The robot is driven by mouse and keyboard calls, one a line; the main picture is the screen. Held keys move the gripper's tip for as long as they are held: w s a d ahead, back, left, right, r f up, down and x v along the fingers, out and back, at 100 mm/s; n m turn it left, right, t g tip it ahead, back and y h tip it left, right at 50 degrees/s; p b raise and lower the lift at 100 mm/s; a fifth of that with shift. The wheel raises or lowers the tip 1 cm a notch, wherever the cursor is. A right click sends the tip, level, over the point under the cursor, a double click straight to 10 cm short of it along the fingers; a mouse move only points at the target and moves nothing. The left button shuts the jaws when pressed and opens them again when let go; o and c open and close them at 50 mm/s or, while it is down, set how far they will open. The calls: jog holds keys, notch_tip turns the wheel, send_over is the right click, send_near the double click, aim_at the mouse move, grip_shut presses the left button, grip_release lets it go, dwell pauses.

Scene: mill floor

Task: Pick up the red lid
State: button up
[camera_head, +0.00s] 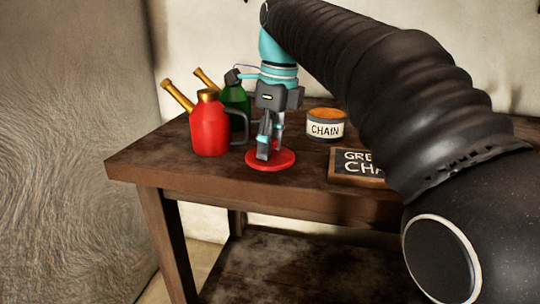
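The red lid (283,163) is a flat round disc lying on the wooden table near its front edge. My gripper (270,151) points down directly over the lid, with its fingertips at or just above the lid's middle. The fingers hide the centre of the lid, so I cannot tell whether they touch it or have something between them. How far apart the fingers are is not clear from this angle.
A red oil can (208,130) and a green can (236,97) with brass spouts stand close to the left. A tin labelled CHAIN (325,128) and a chalkboard sign (349,173) are to the right. The table's (150,162) front left is bare.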

grip_shut()
